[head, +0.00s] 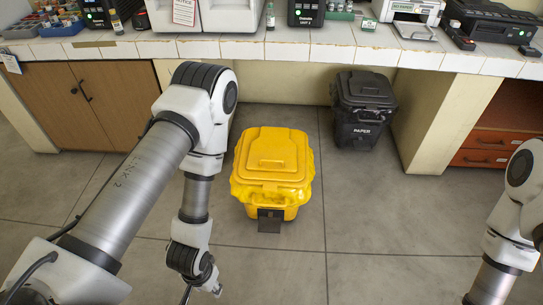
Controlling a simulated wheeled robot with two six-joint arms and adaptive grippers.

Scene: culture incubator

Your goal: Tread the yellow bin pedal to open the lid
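The yellow bin (272,170) stands on the floor below the bench, near the picture's middle. Its lid (273,152) is shut, with a raised handle on top. A dark flat pedal (269,220) sits at the foot of its front side. My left arm comes in from the left and hangs down to the left of the bin. Its wrist is left of and nearer to me than the pedal, apart from it.
A black bin (363,110) marked PAPER stands behind and to the right, under the tiled bench (330,45). Wooden cabinets (95,95) are at the left, red-brown drawers (483,148) at the right. Equipment lines the bench top. The floor right of the yellow bin is clear.

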